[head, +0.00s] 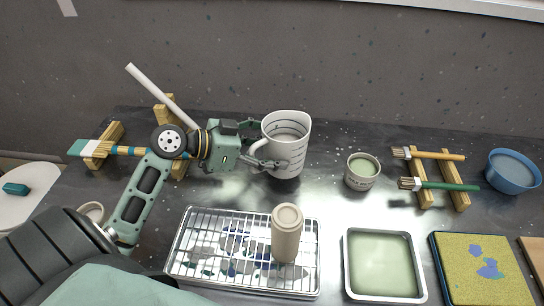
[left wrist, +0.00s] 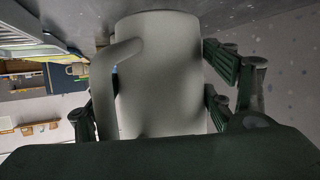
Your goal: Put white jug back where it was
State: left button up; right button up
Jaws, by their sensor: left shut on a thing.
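The white jug (head: 287,146) has dark measuring marks and stands upright at the back middle of the dark worktop in the head view. Its handle points left toward my arm. My left gripper (head: 268,146) reaches in from the left and is shut on the jug, with a finger on either side. In the left wrist view, the jug (left wrist: 160,75) fills the middle between the dark fingers (left wrist: 160,95). I cannot tell whether the jug's base touches the worktop. My right gripper is not in view.
A wire rack on a tray (head: 185,262) holds an upturned beige cup (head: 287,233). A small green-filled cup (head: 361,171), a green tray (head: 382,264), brushes on wooden rests (head: 452,185) and a blue bowl (head: 512,171) lie right. Worktop between jug and rack is clear.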

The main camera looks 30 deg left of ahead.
aim_at(266, 158)
pick_arm(q)
notch_tip(266, 158, down, 3)
jog(key=shift+r, duration=0.1)
dwell(0.3)
jog(key=o, duration=2.1)
jog(key=shift+s+f, duration=0.1)
jog(key=shift+f, duration=0.2)
jog(key=shift+r, duration=0.15)
jog(key=shift+b+v, duration=0.85)
jog(key=shift+v, duration=5.15)
jog(key=shift+d, duration=0.1)
